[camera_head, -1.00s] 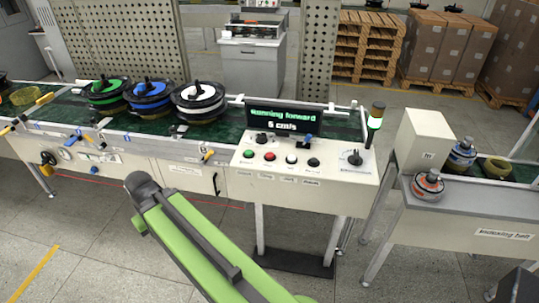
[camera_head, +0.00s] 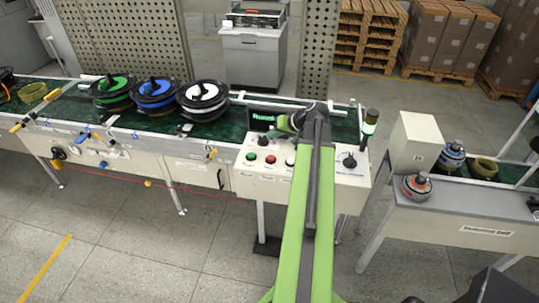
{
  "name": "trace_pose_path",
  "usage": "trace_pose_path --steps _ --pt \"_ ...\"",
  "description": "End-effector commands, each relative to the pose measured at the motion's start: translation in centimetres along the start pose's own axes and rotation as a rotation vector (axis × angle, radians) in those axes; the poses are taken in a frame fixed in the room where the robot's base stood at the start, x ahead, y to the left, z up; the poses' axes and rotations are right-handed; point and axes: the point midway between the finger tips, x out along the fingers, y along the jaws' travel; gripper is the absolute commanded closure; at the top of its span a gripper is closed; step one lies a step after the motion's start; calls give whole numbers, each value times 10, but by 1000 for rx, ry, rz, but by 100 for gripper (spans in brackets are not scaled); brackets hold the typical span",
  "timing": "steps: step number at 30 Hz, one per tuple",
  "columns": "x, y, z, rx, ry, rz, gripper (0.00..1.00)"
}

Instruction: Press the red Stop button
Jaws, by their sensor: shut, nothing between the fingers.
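The red button (camera_head: 270,159) sits on the cream control panel (camera_head: 262,186), between the green button (camera_head: 251,157) and the white button (camera_head: 290,161). My green arm reaches up across the right part of the panel. My gripper (camera_head: 273,134) is at the arm's far end, bent to the left, shut and empty. It shows above and behind the row of buttons in the picture, apart from the red button.
A conveyor behind the panel carries green (camera_head: 113,92), blue (camera_head: 153,97) and white (camera_head: 203,98) hub motors. A rotary knob (camera_head: 349,161) and signal lamp (camera_head: 370,124) stand right of my arm. An indexing table (camera_head: 455,217) is farther right.

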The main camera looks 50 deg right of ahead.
Motion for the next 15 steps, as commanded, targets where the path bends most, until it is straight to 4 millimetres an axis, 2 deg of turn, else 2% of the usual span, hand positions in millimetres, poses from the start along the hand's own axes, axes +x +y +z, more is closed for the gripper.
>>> trace_pose_path --steps 10,15 --pt "-1 2 -1 1 5 0 100" --pt "4 5 3 1 4 0 100"
